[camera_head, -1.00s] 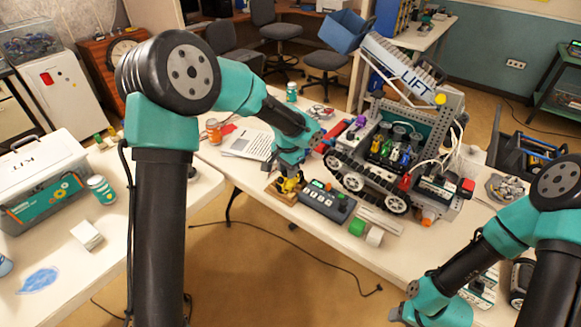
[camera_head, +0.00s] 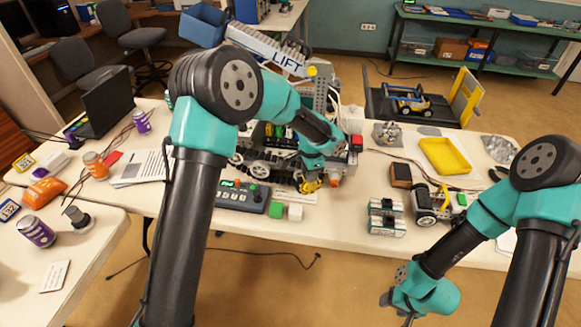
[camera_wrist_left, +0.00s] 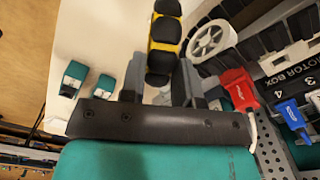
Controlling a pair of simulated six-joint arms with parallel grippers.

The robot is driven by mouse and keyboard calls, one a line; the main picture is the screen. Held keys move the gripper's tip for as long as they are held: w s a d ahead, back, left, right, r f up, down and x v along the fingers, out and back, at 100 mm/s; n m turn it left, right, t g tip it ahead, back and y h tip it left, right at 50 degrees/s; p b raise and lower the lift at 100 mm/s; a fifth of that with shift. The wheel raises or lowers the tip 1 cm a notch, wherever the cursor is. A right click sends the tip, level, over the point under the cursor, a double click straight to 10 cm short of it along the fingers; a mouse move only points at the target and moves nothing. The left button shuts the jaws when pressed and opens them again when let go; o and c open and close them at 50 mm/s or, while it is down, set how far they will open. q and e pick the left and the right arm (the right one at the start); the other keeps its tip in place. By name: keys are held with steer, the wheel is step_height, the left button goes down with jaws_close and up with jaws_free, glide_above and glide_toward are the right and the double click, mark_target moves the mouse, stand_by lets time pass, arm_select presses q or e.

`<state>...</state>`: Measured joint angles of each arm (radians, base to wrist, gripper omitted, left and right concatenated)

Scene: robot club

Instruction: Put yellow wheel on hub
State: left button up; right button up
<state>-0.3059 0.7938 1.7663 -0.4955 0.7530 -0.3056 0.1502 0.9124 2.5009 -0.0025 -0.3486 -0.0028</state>
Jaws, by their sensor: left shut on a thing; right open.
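The yellow wheel (camera_head: 309,185) has black tread pads. My left gripper (camera_head: 311,172) is shut on it near the front right corner of the large tracked robot. The left wrist view shows the yellow wheel (camera_wrist_left: 164,42) between the fingers (camera_wrist_left: 158,85), beside a white spoked wheel (camera_wrist_left: 209,41) of the tracked robot. A small wheeled vehicle (camera_head: 445,202) with a black tyre (camera_head: 425,217) stands to the right; I cannot make out a bare hub on it. My right gripper (camera_head: 396,308) is open and empty, low in front of the table edge.
A grey control box (camera_head: 243,196), a green block (camera_head: 276,210) and a white block (camera_head: 295,212) lie near the front edge. Two teal-and-grey modules (camera_head: 387,217) sit left of the small vehicle. A yellow tray (camera_head: 446,156) lies behind it. The table between white block and modules is clear.

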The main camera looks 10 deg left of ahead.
mark_target(335, 176)
arm_select(q)
steer(key=w+d+f+m, duration=0.1)
steer(key=d+f+m, duration=0.3)
steer(key=d, duration=0.4)
steer(key=shift+d+m, duration=0.4)
steer(key=shift+m, duration=0.5)
steer(key=shift+w+f, duration=0.1)
steer(key=shift+w, duration=0.15)
steer(key=shift+w, duration=0.5)
steer(key=shift+w+a, duration=0.15)
steer(key=shift+w, duration=1.3)
steer(key=shift+w+a, duration=0.1)
steer(key=shift+w, duration=1.3)
stand_by(2.7)
